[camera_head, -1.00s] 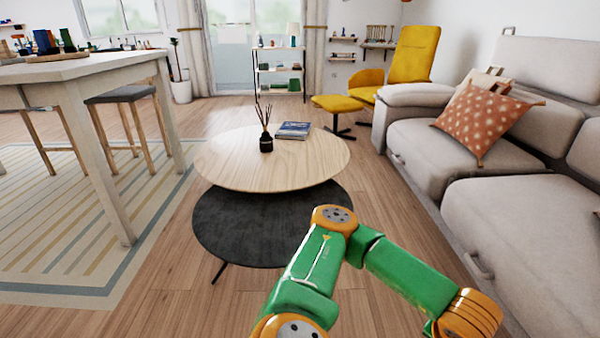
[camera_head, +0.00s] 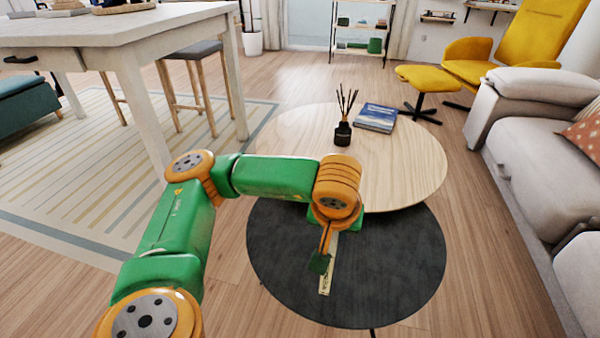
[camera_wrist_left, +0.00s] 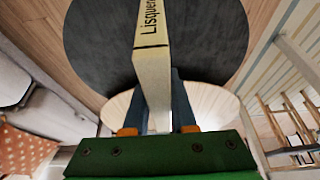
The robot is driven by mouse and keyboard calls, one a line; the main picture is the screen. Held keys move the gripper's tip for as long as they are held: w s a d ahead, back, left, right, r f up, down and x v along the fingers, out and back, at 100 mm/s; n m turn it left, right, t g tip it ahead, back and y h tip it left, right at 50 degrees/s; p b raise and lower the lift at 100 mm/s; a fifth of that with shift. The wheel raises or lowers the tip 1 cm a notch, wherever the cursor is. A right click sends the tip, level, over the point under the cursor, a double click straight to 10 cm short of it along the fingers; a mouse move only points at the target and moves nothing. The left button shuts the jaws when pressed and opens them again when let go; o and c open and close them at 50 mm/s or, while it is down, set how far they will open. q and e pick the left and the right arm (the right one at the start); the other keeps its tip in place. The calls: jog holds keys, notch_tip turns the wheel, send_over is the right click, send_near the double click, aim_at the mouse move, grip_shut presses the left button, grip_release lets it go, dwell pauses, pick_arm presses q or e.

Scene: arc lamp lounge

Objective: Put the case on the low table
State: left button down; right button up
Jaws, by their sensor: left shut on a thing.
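The case is a thin, cream-coloured box with dark lettering; it shows in the left wrist view (camera_wrist_left: 151,60) and as a narrow strip in the head view (camera_head: 328,278). My left gripper (camera_wrist_left: 156,100) is shut on it, one finger on each side. In the head view my left gripper (camera_head: 322,258) points down, with the case over the dark round table (camera_head: 400,270). I cannot tell whether the case touches that top. A larger round wooden table (camera_head: 415,165) stands just behind and overlaps the dark one. My right gripper is out of view.
A black reed diffuser (camera_head: 342,134) and a blue book (camera_head: 375,117) stand on the wooden table. A grey sofa (camera_head: 540,150) is on the right, a tall white table (camera_head: 120,50) on the left. The dark top around the case looks clear.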

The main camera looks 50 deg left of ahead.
pick_arm(q)
jog(key=w+a+f+b, duration=0.5)
jog(key=w+a+f, duration=0.3)
jog(key=w+f, duration=0.2)
jog(key=x, duration=0.2)
jog(key=shift+a+f, duration=0.2)
jog(key=shift+f, duration=0.2)
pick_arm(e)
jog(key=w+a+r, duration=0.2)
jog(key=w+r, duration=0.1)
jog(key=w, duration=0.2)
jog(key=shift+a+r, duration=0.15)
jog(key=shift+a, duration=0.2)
pick_arm(q)
jog(key=shift+f, duration=0.15)
jog(key=c, duration=0.7)
grip_release()
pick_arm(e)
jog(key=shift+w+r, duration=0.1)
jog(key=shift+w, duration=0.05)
